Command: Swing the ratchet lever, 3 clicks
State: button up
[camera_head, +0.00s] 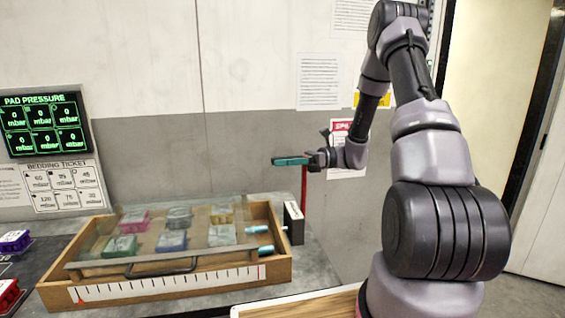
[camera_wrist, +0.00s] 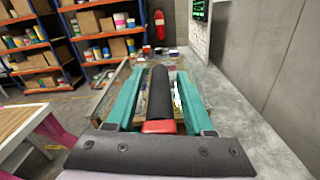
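The ratchet lever is a thin red arm (camera_head: 304,187) that stands about upright beside a small grey-white box (camera_head: 294,222) at the tray's right end. My gripper (camera_head: 290,161) is at the lever's top, level, with its teal fingers pointing left. In the wrist view the lever's black grip (camera_wrist: 160,93) lies lengthwise between the two fingers, with a red part at its near end. Narrow gaps seem to show on both sides of the grip, so the fingers look open around it. In the head view the fingers hide the grip.
A wooden tray (camera_head: 180,289) with a clear cover, a scale strip and several coloured pads inside stands on the grey bench. A pad pressure screen (camera_head: 42,124) shows all zeros at the left. The wall is close behind my gripper. The space above the tray is free.

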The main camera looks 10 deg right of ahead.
grip_shut()
dwell(1.2)
